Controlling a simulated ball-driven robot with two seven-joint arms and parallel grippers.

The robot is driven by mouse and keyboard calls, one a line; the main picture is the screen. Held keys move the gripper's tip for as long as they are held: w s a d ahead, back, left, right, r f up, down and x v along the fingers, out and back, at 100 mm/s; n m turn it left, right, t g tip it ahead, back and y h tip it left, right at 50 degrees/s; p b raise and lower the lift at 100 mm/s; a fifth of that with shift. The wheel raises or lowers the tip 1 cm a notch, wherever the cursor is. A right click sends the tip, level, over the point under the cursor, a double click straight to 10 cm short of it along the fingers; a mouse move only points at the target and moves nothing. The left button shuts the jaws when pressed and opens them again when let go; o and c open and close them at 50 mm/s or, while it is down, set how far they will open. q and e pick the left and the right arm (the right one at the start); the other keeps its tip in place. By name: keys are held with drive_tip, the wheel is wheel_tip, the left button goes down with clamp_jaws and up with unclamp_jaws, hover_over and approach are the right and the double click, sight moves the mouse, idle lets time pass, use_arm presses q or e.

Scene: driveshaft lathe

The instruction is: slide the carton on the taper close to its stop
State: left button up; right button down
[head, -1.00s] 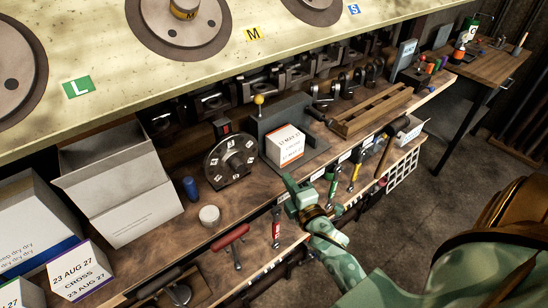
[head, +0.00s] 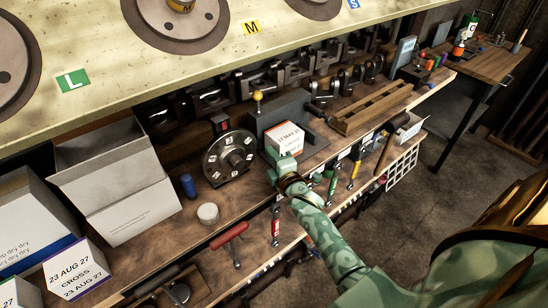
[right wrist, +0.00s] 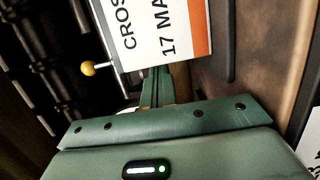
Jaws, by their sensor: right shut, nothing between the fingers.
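The carton (head: 286,138), white with an orange band and a printed date, sits upright on the dark grey angled fixture (head: 312,137), which I take for the taper. In the right wrist view the carton (right wrist: 165,30) shows its printed face sideways. My right gripper (head: 279,165) is at the carton's near lower face, its fingers shut with nothing between them. In the right wrist view the shut fingers (right wrist: 157,82) reach up to the carton's edge; I cannot tell whether they touch. The gripper hides the carton's lower front. My left gripper is not in view.
A yellow-knobbed lever (head: 258,96) stands behind the fixture. A round dial (head: 231,156) is left of it and a wooden slatted rack (head: 370,108) right. A white tub (head: 208,213) and blue cylinder (head: 189,186) are further left. Tools hang along the bench's front edge.

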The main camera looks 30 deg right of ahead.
sight(288, 149)
drive_tip(key=d, duration=0.5)
drive_tip(key=shift+w+d, duration=0.15)
drive_tip(key=shift+w, duration=0.05)
